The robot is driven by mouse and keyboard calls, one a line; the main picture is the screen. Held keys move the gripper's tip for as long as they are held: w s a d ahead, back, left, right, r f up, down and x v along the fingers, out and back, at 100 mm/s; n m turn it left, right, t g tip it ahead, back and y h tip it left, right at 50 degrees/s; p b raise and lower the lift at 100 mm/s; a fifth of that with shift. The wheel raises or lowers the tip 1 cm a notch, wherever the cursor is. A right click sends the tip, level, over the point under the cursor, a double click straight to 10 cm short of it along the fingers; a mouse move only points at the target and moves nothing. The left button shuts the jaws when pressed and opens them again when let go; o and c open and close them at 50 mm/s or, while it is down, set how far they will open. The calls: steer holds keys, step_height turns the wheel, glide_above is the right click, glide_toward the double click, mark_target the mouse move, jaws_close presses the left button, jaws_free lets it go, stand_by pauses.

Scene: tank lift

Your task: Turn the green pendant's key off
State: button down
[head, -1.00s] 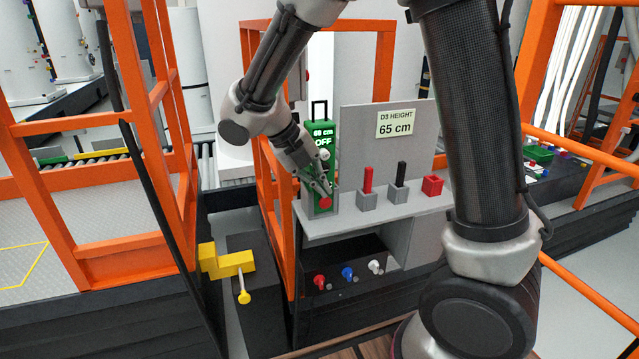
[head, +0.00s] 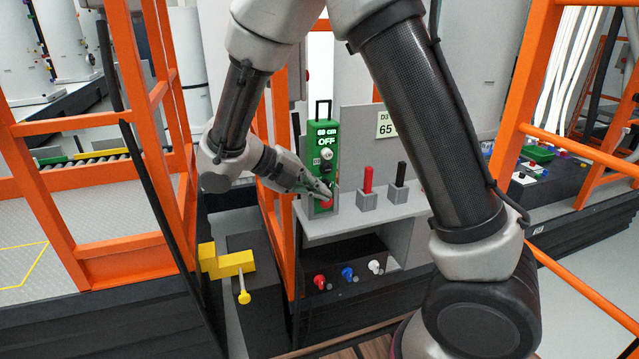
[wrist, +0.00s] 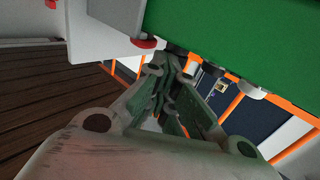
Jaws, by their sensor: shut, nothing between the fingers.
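The green pendant (head: 323,134) stands upright in a grey holder on the grey shelf, with a black handle on top. In the wrist view the green pendant body (wrist: 230,40) fills the upper right, close to the fingers.
The shelf (head: 345,225) also holds a red-handled lever (head: 367,181) and a black-handled lever (head: 401,175). Red, blue and white knobs (head: 347,273) sit below it. Orange railing (head: 270,215) stands left of the pendant. A yellow block (head: 228,262) sits at lower left.

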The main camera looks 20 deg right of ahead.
steer(key=h, duration=0.2)
steer(key=f+h, duration=0.1)
steer(key=h, duration=0.1)
steer(key=shift+a+f+h, duration=0.1)
steer(key=shift+f+h, duration=0.05)
steer(key=shift+h, duration=0.25)
steer(key=shift+f, duration=0.3)
stand_by(0.4)
